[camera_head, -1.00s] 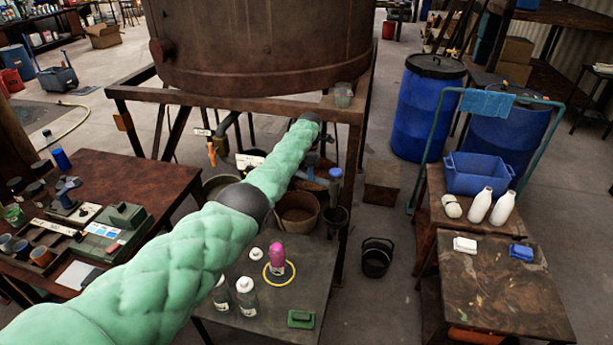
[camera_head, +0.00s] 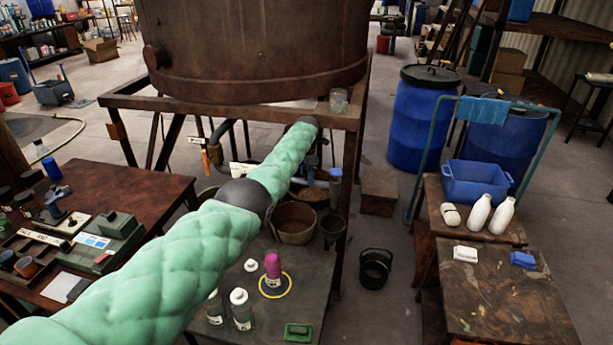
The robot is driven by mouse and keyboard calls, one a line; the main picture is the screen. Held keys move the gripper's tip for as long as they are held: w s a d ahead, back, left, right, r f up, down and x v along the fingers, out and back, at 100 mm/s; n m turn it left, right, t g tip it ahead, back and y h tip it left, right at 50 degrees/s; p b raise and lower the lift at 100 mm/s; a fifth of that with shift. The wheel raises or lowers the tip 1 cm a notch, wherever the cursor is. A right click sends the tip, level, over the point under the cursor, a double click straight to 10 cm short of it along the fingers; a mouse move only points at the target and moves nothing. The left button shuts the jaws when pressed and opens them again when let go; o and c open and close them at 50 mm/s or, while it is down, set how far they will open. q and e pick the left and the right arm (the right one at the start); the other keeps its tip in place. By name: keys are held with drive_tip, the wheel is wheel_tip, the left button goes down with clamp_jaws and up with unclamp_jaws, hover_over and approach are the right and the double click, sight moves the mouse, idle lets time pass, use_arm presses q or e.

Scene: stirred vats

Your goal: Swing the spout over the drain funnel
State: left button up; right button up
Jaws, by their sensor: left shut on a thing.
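My left arm, in green padding, reaches under the big brown vat (camera_head: 255,45). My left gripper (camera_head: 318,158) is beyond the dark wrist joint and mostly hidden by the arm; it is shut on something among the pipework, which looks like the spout. A bluish-grey pipe (camera_head: 303,184), likely part of the spout, shows just below the wrist. A dark funnel-like cup (camera_head: 333,226), probably the drain funnel, is to its lower right, below a blue-topped part (camera_head: 335,175). I cannot tell where the spout's mouth points. My right gripper is out of view.
A tan bucket (camera_head: 295,224) stands beneath the pipes. A low table (camera_head: 318,275) holds bottles and a pink-topped container (camera_head: 273,268). A black bucket (camera_head: 375,267) stands on the floor. The vat's frame leg (camera_head: 349,180) is close right of the wrist.

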use_arm(q)
drive_tip(key=shift+w+d+r, duration=0.2)
drive_tip(key=shift+w+r, duration=0.15)
drive_tip(key=shift+r, duration=0.3)
drive_tip(key=o, duration=1.2)
drive_tip(key=shift+c, duration=0.2)
drive_tip(key=shift+o, duration=0.5)
drive_tip(key=shift+f, duration=0.45)
drive_tip(key=shift+s, duration=0.1)
drive_tip(key=shift+a, duration=0.1)
